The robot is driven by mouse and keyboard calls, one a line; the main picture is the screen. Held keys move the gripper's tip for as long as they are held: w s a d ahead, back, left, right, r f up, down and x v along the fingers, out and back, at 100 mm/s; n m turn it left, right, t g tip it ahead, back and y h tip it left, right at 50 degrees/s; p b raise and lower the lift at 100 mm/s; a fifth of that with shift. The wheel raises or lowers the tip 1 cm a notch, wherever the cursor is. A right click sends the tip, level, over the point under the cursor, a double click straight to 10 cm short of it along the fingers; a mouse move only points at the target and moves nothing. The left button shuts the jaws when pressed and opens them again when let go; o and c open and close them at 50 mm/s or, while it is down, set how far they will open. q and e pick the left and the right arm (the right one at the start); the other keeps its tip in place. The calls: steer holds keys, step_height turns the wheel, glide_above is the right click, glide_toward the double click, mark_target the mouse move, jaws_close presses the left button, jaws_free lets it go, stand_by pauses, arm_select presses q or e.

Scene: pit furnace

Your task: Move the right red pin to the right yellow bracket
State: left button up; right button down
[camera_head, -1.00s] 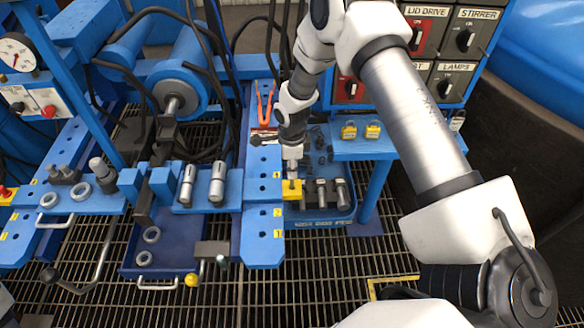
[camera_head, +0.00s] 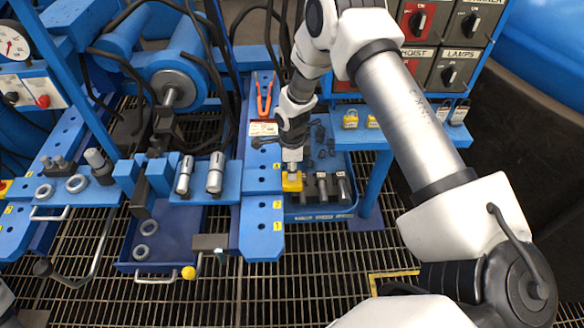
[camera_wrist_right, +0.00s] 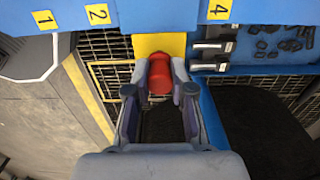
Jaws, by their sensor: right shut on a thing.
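My right gripper (camera_head: 291,160) points down over the yellow bracket (camera_head: 292,183), which sticks out from the right edge of the numbered blue rail (camera_head: 262,215). In the right wrist view the gripper (camera_wrist_right: 159,90) is shut on the red pin (camera_wrist_right: 160,77), which sits between its fingers. The pin's far end overlaps the yellow bracket (camera_wrist_right: 158,44) there; I cannot tell how far it is seated. The pin is hidden in the head view. My left gripper is not in view.
A blue tray (camera_head: 318,211) with several dark-and-silver parts lies just right of the bracket. A panel of switches (camera_head: 440,45) and padlocks (camera_head: 351,119) stand behind it. Orange-handled pliers (camera_head: 264,92) lie on the rail. Floor grating (camera_head: 320,265) is open in front.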

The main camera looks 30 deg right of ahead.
steer(key=c, duration=0.9)
jaws_free()
steer(key=shift+r, duration=0.1)
step_height(320, 180, up, 12)
steer(key=shift+f, duration=0.1)
